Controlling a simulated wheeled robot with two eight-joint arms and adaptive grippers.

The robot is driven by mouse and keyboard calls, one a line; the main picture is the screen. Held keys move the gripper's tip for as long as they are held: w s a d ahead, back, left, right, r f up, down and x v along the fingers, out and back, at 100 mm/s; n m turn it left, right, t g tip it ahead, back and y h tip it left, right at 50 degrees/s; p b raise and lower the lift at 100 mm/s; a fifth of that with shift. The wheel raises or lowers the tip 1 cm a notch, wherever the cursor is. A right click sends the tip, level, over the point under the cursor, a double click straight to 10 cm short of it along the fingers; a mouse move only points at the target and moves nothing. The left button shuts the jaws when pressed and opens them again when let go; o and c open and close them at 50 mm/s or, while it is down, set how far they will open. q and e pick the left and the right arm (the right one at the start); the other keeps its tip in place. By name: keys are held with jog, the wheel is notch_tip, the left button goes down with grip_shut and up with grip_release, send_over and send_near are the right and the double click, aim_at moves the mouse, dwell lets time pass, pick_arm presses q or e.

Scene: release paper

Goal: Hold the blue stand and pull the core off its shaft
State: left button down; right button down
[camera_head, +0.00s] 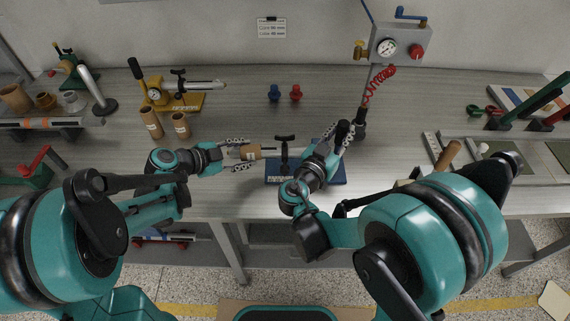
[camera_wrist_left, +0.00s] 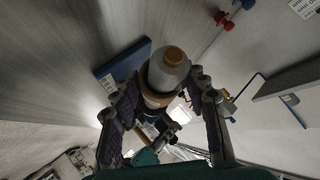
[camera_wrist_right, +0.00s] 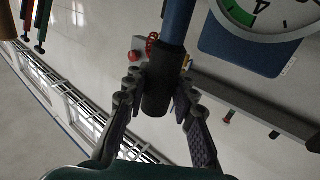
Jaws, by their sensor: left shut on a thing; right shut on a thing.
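The blue stand (camera_head: 333,176) lies on the bench, with a black knob (camera_head: 285,139) above it. Its light shaft points left and carries a tan core (camera_head: 252,152). My left gripper (camera_head: 240,154) is shut around the core, one finger on each side. The left wrist view shows the shaft's grey end with a gold tip (camera_wrist_left: 175,55), the brown core (camera_wrist_left: 155,98) and part of the stand (camera_wrist_left: 121,63). My right gripper (camera_wrist_right: 155,98) is shut on a black sleeve (camera_wrist_right: 157,85) on a blue tube. My right wrist hides part of the stand.
A wall box with a gauge (camera_head: 387,47) and red coiled hose (camera_head: 378,80) is behind my right gripper. A yellow stand (camera_head: 185,103) and loose cores (camera_head: 151,122) are at left. Blue and red pieces (camera_head: 275,92) stand behind. A rack and tools fill the right.

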pick_arm(q)
jog(key=shift+w+a, duration=0.2)
jog(key=shift+a, duration=0.2)
pick_arm(e)
jog(key=shift+s+d, duration=0.15)
jog(key=shift+d, duration=0.25)
pick_arm(q)
jog(key=shift+a, duration=2.3)
jog(key=shift+s+a+r, duration=0.1)
jog(key=shift+a, duration=0.85)
pick_arm(e)
jog(key=shift+a, duration=0.2)
pick_arm(q)
jog(key=shift+w+a, duration=0.15)
jog(key=shift+a, duration=1.05)
jog(key=shift+w+a, duration=0.15)
jog(key=shift+a, duration=1)
pick_arm(e)
jog(key=c, duration=1.2)
grip_release()
jog(key=shift+o, duration=0.2)
